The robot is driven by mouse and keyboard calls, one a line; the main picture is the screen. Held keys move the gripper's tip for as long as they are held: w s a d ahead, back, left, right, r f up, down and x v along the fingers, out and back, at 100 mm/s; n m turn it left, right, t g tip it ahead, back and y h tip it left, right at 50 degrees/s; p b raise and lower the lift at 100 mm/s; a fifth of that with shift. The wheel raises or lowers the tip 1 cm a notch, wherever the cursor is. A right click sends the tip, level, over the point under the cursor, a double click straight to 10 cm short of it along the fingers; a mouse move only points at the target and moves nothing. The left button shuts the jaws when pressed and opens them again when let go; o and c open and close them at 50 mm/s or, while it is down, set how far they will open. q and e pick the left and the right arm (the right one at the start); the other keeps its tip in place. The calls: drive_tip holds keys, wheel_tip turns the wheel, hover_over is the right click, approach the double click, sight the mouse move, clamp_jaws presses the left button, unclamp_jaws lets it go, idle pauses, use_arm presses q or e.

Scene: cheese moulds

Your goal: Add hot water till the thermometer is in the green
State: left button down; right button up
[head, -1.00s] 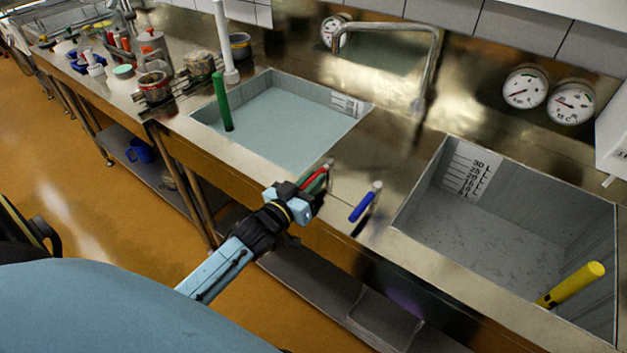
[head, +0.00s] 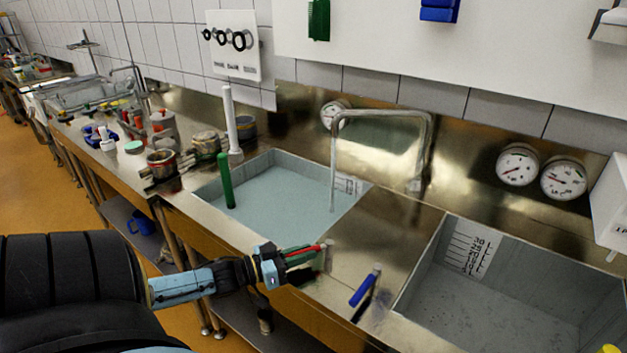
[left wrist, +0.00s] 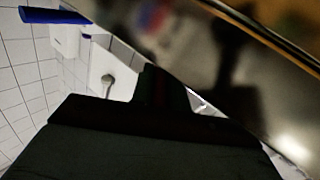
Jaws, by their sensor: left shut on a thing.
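My left gripper (head: 300,258) is shut on the red lever (head: 305,249) at the counter's front edge, between the two sinks. A thin stream of water (head: 333,175) falls from the bent metal tap (head: 385,113) into the left sink (head: 205,190), which holds pale blue water (head: 280,205). A round white dial (head: 335,115) is on the back wall behind this sink, partly behind the tap. Two more dials, one (head: 517,165) beside the other (head: 564,178), are above the right sink. Their needles are too small to read surely. The left wrist view is mostly dark gripper. My right gripper is not in view.
A blue lever (head: 364,288) stands right of my gripper. The right sink (head: 480,300) shows no standing water. Pots and jars crowd the counter at the left.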

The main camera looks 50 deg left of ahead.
use_arm(q)
drive_tip(key=shift+a+h, duration=0.15)
drive_tip(key=shift+h, duration=0.15)
drive_tip(key=c, duration=1.4)
unclamp_jaws()
drive_tip(key=shift+o, duration=0.2)
drive_tip(key=v, duration=1.3)
drive_tip(key=shift+s+p, duration=0.2)
drive_tip(key=shift+p, duration=0.15)
drive_tip(key=shift+r, duration=0.1)
